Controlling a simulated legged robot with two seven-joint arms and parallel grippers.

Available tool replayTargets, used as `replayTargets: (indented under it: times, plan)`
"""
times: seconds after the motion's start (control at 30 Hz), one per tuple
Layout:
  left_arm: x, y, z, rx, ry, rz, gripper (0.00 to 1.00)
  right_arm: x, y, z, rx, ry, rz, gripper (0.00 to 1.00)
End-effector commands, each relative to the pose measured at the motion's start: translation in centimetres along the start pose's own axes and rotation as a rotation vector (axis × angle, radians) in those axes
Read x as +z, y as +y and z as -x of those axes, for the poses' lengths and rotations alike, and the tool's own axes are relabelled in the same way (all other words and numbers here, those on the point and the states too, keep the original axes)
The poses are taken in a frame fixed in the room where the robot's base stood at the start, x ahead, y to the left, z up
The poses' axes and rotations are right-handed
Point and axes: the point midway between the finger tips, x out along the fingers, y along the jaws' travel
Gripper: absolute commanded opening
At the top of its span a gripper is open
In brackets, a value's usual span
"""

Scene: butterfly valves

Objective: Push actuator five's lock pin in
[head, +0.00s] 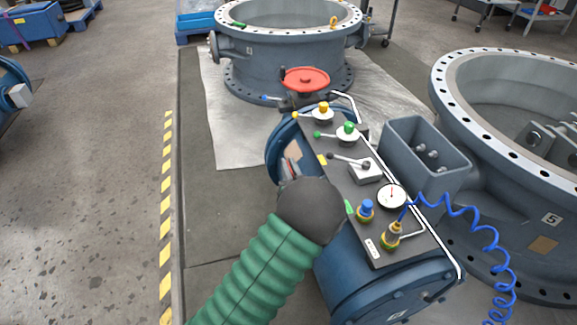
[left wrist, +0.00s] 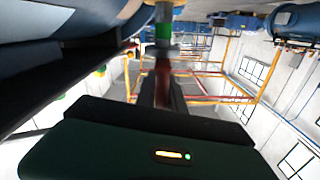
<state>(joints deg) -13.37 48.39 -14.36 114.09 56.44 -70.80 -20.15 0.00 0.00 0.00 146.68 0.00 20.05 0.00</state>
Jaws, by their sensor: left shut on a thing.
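The actuator (head: 340,262) is a blue cylinder with a dark top panel (head: 340,185), right of centre in the head view. My left arm's green sleeve and dark wrist cover part of its left side. My left gripper (head: 289,170) is mostly hidden behind that wrist. My right gripper is not in view.
The panel carries levers with coloured knobs, a white gauge (head: 391,195), a blue knob (head: 366,208) and a brass fitting (head: 391,235). A blue coiled hose (head: 470,222) hangs right. A red handwheel (head: 305,79) stands behind. A large flanged body (head: 505,225) marked 5 stands right.

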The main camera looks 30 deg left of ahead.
Motion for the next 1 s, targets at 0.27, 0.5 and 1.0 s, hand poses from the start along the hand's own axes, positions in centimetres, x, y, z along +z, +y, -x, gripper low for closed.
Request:
replayTargets:
  times: [0.27,0.5,1.0]
  plan:
    - [4.1,0.6,0.0,-0.003,-0.005,-0.007,0.00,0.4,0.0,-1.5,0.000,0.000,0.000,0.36]
    - [4.3,0.7,0.1,-0.002,-0.009,-0.006,0.00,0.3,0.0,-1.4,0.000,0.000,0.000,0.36]
    - [4.0,0.7,0.1,-0.001,-0.003,-0.002,0.33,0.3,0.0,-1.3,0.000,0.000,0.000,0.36]
